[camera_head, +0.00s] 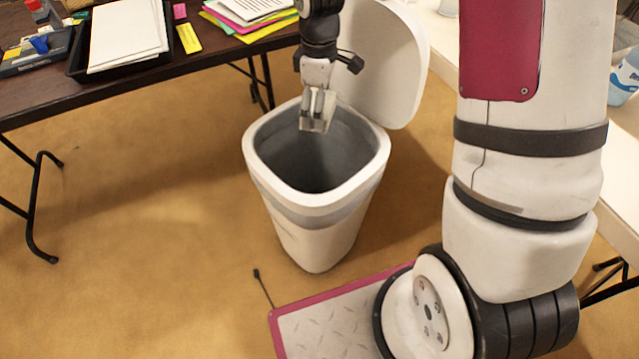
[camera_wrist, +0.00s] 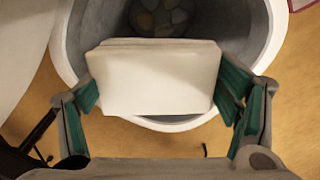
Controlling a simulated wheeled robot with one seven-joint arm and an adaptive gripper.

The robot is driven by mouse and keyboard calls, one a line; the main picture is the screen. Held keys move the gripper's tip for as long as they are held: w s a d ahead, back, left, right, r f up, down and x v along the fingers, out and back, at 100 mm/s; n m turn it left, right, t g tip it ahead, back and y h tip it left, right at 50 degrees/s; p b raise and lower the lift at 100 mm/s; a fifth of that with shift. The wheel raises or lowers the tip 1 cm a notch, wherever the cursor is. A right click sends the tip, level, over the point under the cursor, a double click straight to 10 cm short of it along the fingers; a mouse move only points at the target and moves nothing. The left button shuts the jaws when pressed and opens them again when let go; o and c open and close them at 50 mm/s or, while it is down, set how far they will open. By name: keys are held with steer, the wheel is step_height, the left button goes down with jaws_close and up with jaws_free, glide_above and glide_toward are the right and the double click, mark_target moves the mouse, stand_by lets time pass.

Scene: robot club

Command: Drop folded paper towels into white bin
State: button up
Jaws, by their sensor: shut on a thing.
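The white bin (camera_head: 318,232) stands on the floor in the middle of the head view, its white lid (camera_head: 385,65) tilted up behind it. My gripper (camera_head: 317,118) is above the bin's opening, pointing down. In the wrist view my gripper (camera_wrist: 160,95) is shut on the folded paper towels (camera_wrist: 155,78), a white flat block held between the green-lined fingers. The bin's rim (camera_wrist: 185,124) shows around and below the towels. Several pale round shapes lie at the bottom of the bin; I cannot tell what they are. In the head view the towels are mostly hidden by the fingers.
A dark table (camera_head: 150,72) at the back left holds a black tray (camera_head: 75,60) with white paper, and colored sheets (camera_head: 250,18). A pale table stands at the right with a blue-and-white container (camera_head: 625,78). Floor left of the bin is clear.

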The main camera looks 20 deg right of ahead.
steer(key=shift+s+d+f+b, duration=0.1)
steer(key=shift+d+f+b, duration=0.15)
steer(key=shift+f+b, duration=0.35)
steer(key=shift+s+d+f+b, duration=0.1)
steer(key=shift+d+f+b, duration=0.15)
steer(key=shift+f+b, duration=0.35)
step_height(320, 180, down, 6)
steer(key=b, duration=0.4)
steer(key=shift+r+b, duration=0.1)
steer(key=shift+b, duration=0.25)
steer(key=o, duration=1.2)
steer(key=shift+c, duration=0.2)
steer(key=shift+r, duration=0.1)
step_height(320, 180, up, 12)
steer(key=shift+f, duration=0.1)
